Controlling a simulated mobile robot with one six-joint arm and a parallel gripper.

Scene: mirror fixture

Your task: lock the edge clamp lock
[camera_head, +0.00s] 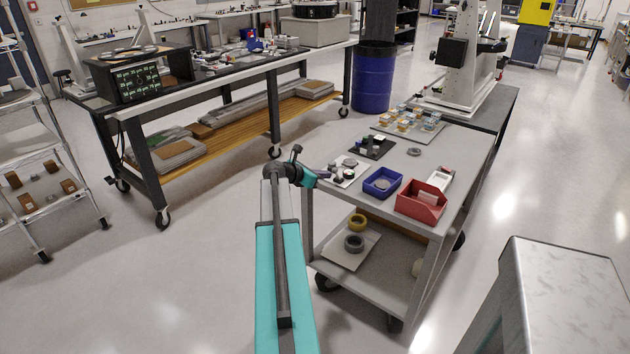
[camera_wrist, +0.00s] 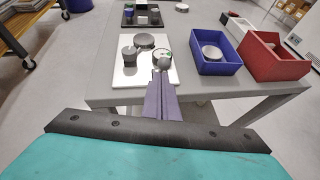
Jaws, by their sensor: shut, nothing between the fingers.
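A white plate (camera_wrist: 130,73) lies at the near edge of the grey cart top. It bears a dark upright knob (camera_wrist: 129,55), a grey disc (camera_wrist: 144,41) and a small round grey part with a green-and-dark ring (camera_wrist: 165,61). I cannot tell which of these is the edge clamp lock. My gripper (camera_wrist: 162,75) has its purple fingers shut and empty, with the tips at the small round part; I cannot tell whether they touch it. The tips hide part of it. In the head view my gripper (camera_head: 330,175) reaches the plate (camera_head: 349,182) from the left.
A blue bin (camera_head: 382,183) and a red bin (camera_head: 422,201) stand right of the plate. A black tray (camera_head: 372,147) with small parts lies behind it. A grey disc (camera_head: 414,152) lies alone on the cart top. Floor left of the cart is free.

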